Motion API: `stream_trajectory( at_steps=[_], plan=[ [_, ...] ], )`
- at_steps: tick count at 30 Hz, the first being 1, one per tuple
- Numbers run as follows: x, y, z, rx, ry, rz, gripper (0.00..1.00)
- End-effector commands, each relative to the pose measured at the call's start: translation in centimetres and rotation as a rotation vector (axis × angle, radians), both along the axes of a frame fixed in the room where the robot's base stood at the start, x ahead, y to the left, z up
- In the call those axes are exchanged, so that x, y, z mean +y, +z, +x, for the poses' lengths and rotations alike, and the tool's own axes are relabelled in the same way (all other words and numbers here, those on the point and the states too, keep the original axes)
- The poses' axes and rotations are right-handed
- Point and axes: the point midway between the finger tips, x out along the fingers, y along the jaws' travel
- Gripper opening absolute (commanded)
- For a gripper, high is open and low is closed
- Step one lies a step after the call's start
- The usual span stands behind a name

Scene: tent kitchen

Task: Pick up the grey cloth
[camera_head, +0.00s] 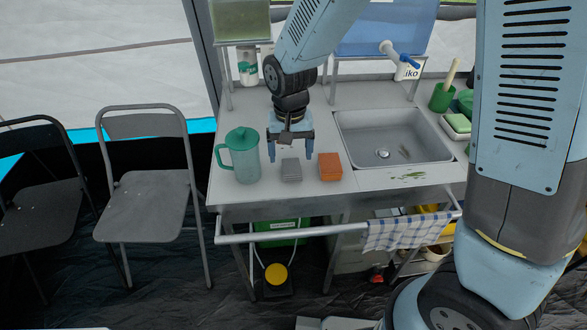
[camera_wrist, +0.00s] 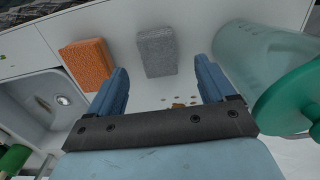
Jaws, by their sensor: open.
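The grey cloth (camera_head: 291,170) looks like a small folded block on the counter, between a green-lidded pitcher and an orange block. In the wrist view the grey cloth (camera_wrist: 157,52) lies ahead of the fingers, roughly centred between them. My gripper (camera_head: 290,150) is open and empty, pointing down above the counter just behind the cloth in the head view. In the wrist view my gripper (camera_wrist: 163,85) has its blue fingers spread wider than the cloth, touching nothing.
The pitcher (camera_head: 243,157) stands close on the left of the cloth. The orange block (camera_head: 330,167) lies close on its right. The sink (camera_head: 391,136) is further right. A rail with a checked towel (camera_head: 391,232) runs along the counter front. Scraps lie between the fingers.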

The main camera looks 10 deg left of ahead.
Motion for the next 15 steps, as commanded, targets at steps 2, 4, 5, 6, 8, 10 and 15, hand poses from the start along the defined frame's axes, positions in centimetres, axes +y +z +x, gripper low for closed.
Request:
stream_trajectory(
  at_steps=[2, 4, 5, 6, 8, 10, 15],
  plan=[
    [0.0, -0.4, 0.0, 0.001, 0.0, -0.001, 0.83],
    [-0.1, -1.1, 0.1, 0.002, 0.0, -0.001, 0.83],
    [-0.2, -1.5, 0.1, 0.002, 0.0, -0.003, 0.83],
    [-0.2, -2.1, 0.1, 0.002, 0.0, -0.003, 0.83],
    [-0.3, -2.9, 0.2, 0.003, -0.001, -0.004, 0.83],
    [-0.3, -3.7, 0.3, 0.001, 0.0, -0.002, 0.83],
    [-0.3, -5.0, 0.3, 0.0, -0.001, 0.0, 0.83]
  ],
)
